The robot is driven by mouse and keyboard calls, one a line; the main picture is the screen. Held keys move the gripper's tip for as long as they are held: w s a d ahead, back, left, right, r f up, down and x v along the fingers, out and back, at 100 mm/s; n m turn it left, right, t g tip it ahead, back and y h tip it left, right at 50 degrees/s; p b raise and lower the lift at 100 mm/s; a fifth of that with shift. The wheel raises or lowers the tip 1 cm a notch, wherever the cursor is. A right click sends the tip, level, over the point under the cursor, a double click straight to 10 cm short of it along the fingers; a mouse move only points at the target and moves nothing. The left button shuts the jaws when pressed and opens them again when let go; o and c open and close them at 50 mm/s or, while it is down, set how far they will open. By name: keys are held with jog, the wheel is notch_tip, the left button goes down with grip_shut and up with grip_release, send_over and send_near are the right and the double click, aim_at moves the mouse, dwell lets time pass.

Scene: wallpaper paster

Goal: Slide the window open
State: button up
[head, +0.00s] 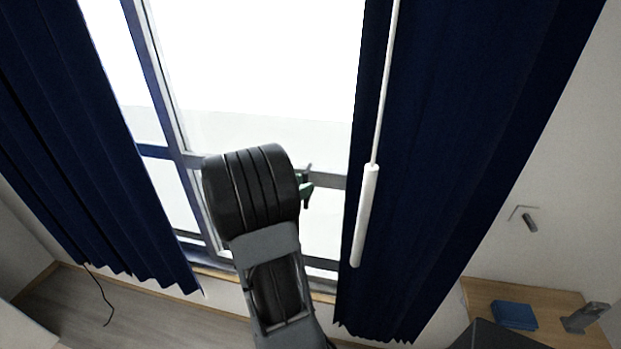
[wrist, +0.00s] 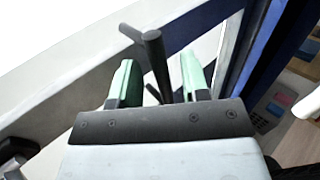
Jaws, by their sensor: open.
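The window (head: 260,75) has large bright panes in a grey frame, with a crossbar at mid height. In the wrist view the window frame (wrist: 215,30) runs across behind my gripper. A dark bar-shaped handle (wrist: 154,50) stands out from the frame. My gripper (wrist: 158,80) is open, with one green finger on each side of the handle's bar. I cannot tell whether either finger touches it. In the head view my arm hides most of my gripper (head: 306,190), and only a bit of green shows beside the crossbar.
Dark blue curtains hang at the left (head: 70,140) and right (head: 430,150) of the window. A white rod (head: 365,215) hangs before the right curtain. A wooden desk (head: 560,325) with a blue box (head: 514,315) stands at lower right. Bare floor shows at lower left.

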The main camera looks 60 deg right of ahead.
jog(key=shift+x, duration=1.75)
grip_shut()
